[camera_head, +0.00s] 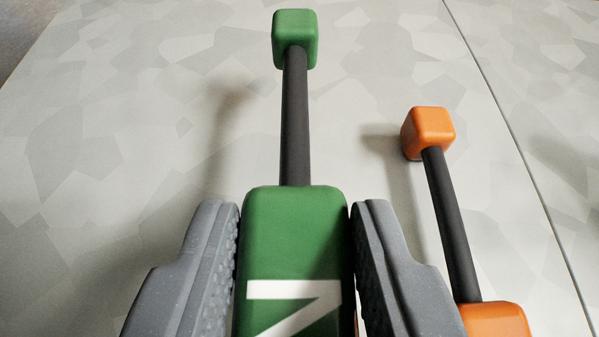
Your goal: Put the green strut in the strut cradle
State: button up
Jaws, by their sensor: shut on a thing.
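The green strut (294,222) has a large green block with a white marking at the near end, a dark rod, and a smaller green block at the far end. My gripper (295,225) is shut on the near green block, with one grey finger against each side. The strut points away from me. A shadow lies on the floor to its left; I cannot tell how high the strut is above the floor. No strut cradle shows in this view.
An orange strut (453,225) of similar form lies to the right, its near end cut off by the frame. The pale patterned floor (110,130) is clear on the left. A dark seam line (500,100) runs along the right side. A darker area shows at the top left corner.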

aim_at(297, 296)
jog(key=shift+w, duration=0.45)
jog(key=shift+f+b, duration=0.55)
jog(key=shift+f, duration=1.2)
jog(key=shift+f, duration=0.1)
jog(key=o, duration=1.1)
jog(key=shift+s+r, duration=0.25)
jog(key=shift+r, duration=0.05)
jog(key=p+v, duration=0.2)
jog(key=v, duration=0.9)
jog(key=shift+s, duration=0.3)
jog(key=shift+r, duration=0.1)
